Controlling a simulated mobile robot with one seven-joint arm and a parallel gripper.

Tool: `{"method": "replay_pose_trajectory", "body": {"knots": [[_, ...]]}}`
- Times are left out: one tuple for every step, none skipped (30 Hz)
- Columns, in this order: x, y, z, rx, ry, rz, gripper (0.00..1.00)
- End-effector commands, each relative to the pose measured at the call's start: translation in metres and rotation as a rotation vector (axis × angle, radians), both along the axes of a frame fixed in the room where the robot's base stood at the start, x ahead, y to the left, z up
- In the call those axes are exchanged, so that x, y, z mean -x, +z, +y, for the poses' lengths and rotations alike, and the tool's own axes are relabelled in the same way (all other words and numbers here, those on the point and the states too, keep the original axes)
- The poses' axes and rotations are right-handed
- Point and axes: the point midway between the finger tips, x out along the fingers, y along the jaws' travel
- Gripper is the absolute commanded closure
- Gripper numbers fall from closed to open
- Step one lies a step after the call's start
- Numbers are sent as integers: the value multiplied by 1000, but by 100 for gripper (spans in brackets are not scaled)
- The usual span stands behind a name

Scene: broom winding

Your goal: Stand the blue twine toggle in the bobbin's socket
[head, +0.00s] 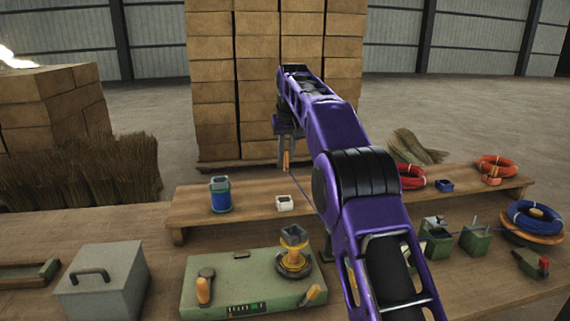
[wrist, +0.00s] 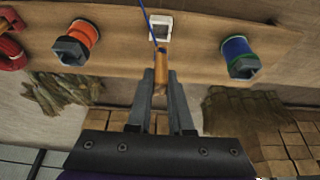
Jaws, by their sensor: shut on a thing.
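My gripper (head: 285,150) is shut on the toggle (head: 286,162), a small orange-brown peg with blue twine on its end. In the wrist view, the toggle (wrist: 161,66) sticks out between the fingertips (wrist: 160,82). The gripper hangs above the raised wooden shelf, close to the white square socket block (head: 284,203) in the picture; the block also shows in the wrist view (wrist: 159,27). A blue bobbin (head: 221,196) with a dark socket on top stands left on the shelf. An orange bobbin (wrist: 82,36) shows only in the wrist view. A yellow bobbin (head: 294,244) sits on the green winder.
The green winder (head: 240,283) and a grey lidded box (head: 100,283) stand in front of the shelf (head: 245,205). The twine runs rightward behind my arm, toward green posts (head: 475,240) and a blue coil (head: 535,216). Stacked bales (head: 215,100) rise behind.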

Motion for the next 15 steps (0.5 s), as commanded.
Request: {"method": "replay_pose_trajectory", "body": {"knots": [[5,-7,0,0,0,-2,100],[8,-7,-1,0,0,-2,100],[12,-7,-1,0,0,-1,100],[15,-7,-2,0,0,-1,100],[18,1,-2,0,0,0,100],[22,3,-3,0,0,1,100],[24,3,-3,0,0,2,100],[27,3,-3,0,0,1,100],[32,3,-4,0,0,2,100],[35,2,-4,1,1,2,100],[38,2,-5,1,1,1,100],[42,1,-5,1,1,2,100],[47,0,-6,1,1,1,100],[51,0,-6,1,1,1,100],[57,0,-7,0,1,0,100]]}}
